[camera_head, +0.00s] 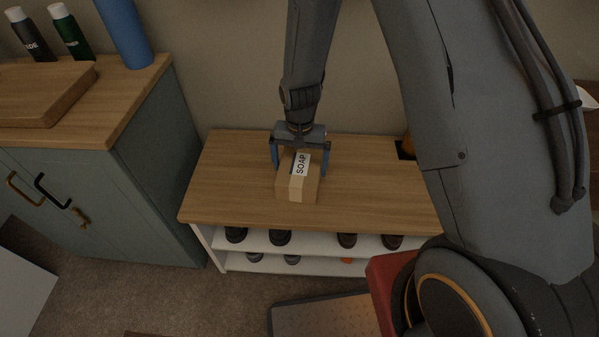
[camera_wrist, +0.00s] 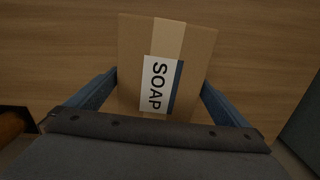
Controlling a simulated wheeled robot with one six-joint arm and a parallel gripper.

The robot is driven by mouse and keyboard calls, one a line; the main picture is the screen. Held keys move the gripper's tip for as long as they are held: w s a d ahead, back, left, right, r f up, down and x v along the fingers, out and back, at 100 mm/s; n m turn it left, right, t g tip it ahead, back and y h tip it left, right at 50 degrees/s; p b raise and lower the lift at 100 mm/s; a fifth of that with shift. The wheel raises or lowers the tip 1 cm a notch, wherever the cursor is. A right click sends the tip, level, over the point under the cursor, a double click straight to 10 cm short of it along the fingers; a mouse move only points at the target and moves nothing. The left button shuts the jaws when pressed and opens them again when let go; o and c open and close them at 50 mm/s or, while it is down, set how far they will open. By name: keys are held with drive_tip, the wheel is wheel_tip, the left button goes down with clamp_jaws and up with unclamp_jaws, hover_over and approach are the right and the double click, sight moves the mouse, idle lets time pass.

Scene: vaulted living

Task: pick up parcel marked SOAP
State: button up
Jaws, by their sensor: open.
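The parcel marked SOAP (camera_head: 297,186) is a small brown cardboard box with a tape strip and a white label. It sits on the wooden top of a low shoe bench (camera_head: 375,190). My gripper (camera_head: 299,168) is over the box's back part, open, with one blue finger on each side. In the wrist view the parcel (camera_wrist: 190,60) lies between the two fingers of my gripper (camera_wrist: 160,92), its label facing the camera. A narrow gap seems to show by the fingers; contact cannot be told. The front of the box sticks out past the fingers.
A blue-green cabinet (camera_head: 150,165) stands left of the bench, with bottles and a wooden board (camera_head: 45,92) on top. Shoes fill the bench shelves (camera_head: 300,244). A dark item (camera_head: 405,149) lies at the bench's back right. The bench top around the parcel is clear.

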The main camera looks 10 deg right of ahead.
drive_tip(key=shift+f, duration=1.35)
drive_tip(key=c, duration=1)
